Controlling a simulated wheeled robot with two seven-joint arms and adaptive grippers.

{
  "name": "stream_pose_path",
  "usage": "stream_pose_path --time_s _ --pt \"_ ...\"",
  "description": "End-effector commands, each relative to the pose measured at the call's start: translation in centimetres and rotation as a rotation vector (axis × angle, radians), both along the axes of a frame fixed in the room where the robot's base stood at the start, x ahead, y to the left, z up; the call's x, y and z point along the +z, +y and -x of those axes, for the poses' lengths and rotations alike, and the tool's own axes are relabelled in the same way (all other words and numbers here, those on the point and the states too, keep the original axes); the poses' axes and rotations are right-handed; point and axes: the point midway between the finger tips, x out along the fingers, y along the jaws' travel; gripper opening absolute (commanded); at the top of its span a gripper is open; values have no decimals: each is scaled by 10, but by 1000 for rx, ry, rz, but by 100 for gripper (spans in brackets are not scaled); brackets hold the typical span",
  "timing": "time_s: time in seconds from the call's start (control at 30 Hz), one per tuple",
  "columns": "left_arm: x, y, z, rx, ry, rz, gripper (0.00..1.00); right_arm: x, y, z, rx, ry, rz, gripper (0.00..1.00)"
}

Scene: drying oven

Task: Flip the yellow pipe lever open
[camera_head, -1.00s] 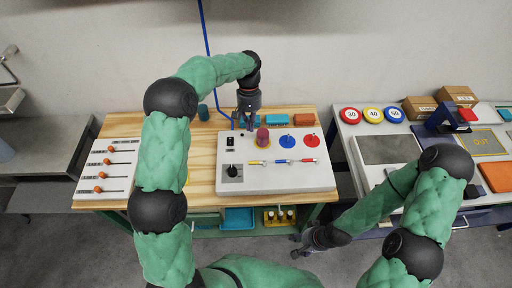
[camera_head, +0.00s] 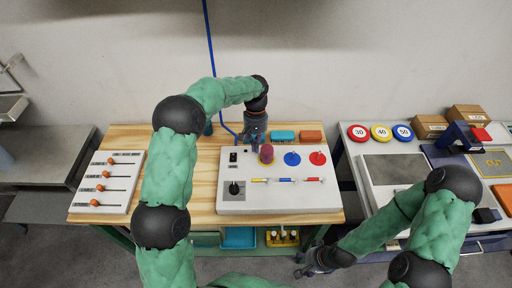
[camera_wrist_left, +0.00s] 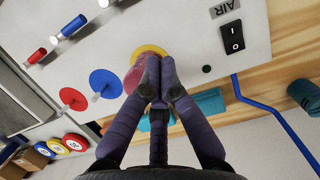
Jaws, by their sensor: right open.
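The white panel (camera_head: 233,208) on the wooden table carries a row of small levers with yellow, blue and red parts. The yellow pipe lever (camera_head: 259,181) is the leftmost and lies sideways in the head view. Above it a pink knob (camera_head: 266,151) stands on a yellow disc; the knob also shows in the left wrist view (camera_wrist_left: 134,76). My left gripper (camera_head: 253,138) is at the panel's back edge beside the knob. Its fingertips (camera_wrist_left: 159,78) are close together, with nothing visible between them. My right gripper (camera_head: 308,265) is open and empty, low in front of the table.
A blue disc (camera_head: 292,159) and a red disc (camera_head: 318,158) are right of the knob. A slider board (camera_head: 108,182) lies left. Teal (camera_head: 283,135) and orange (camera_head: 311,136) blocks stand behind.

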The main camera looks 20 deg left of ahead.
Motion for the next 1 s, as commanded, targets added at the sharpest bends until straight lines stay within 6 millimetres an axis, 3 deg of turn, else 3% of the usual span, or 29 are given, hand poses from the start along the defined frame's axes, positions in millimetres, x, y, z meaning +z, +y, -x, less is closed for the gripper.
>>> stream_pose_path --time_s 0.37,0.7,1.0 --pt "-71 -5 17 1 3 1 0 -11 0 0 0 0 0 60" --pt "-68 -15 51 0 0 0 0 -12 0 0 0 0 0 60" --pt "-68 -16 55 0 0 1 0 -13 0 0 0 0 0 60"
